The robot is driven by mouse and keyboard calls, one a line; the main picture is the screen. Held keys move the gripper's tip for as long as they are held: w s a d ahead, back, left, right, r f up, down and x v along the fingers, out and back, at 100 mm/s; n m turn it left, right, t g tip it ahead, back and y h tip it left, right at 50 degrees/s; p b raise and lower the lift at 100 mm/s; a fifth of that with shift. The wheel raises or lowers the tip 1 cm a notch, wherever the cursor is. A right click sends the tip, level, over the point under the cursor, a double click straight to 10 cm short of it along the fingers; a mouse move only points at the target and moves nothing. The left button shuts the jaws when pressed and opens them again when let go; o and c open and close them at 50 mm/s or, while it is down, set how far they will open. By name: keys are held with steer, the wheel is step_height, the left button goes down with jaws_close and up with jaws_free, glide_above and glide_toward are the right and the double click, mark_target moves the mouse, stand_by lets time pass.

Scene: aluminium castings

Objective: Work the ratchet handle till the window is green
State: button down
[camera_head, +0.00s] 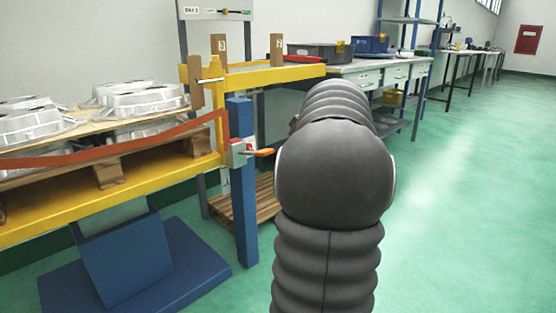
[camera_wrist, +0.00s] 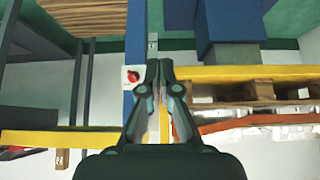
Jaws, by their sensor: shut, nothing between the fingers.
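The ratchet (camera_head: 237,153) is a small grey box on the blue post, with an orange handle (camera_head: 263,152) sticking out to the right. A small red patch shows on its face; I cannot tell whether it is the window. In the wrist view a white plate with a red mark (camera_wrist: 133,76) lies just left of my gripper (camera_wrist: 159,66). The handle cannot be made out there. My gripper is shut and empty, in front of the blue post. In the head view my arm hides it.
A workbench (camera_head: 385,66) with bins is behind. Green floor (camera_head: 460,190) is clear at right.

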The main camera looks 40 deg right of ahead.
steer(key=shift+s+r, duration=0.5)
steer(key=shift+s, duration=0.35)
steer(key=shift+s+r, duration=0.45)
steer(key=shift+s, duration=0.35)
